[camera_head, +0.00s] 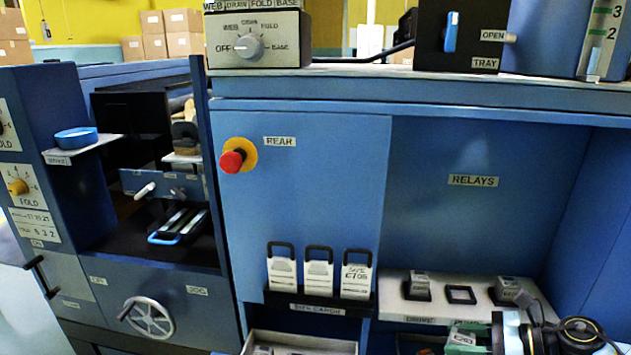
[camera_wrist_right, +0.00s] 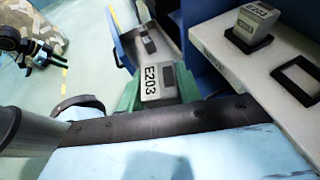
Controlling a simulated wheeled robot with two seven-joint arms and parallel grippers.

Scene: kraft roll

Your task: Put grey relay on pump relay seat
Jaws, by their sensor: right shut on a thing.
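My right gripper (camera_head: 468,338) is shut on a grey relay (camera_wrist_right: 158,82) between its green fingers. The relay carries a label that seems to read E203 in the right wrist view. In the head view the relay (camera_head: 463,338) is in front of the relay shelf, apart from the seats. An empty black-framed seat (camera_head: 460,295) is in the middle of the shelf; it also shows in the right wrist view (camera_wrist_right: 299,80). Its own label is not readable. Other grey relays stand in the seats to its left (camera_head: 417,289) and right (camera_head: 508,288).
The pale relay shelf (camera_head: 394,312) lies in a blue recess under a RELAYS label (camera_head: 472,181). A card rack (camera_head: 318,302) with three cards is to its left. A red knob (camera_head: 232,161) sticks out above. An open tray (camera_head: 300,339) is at the bottom.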

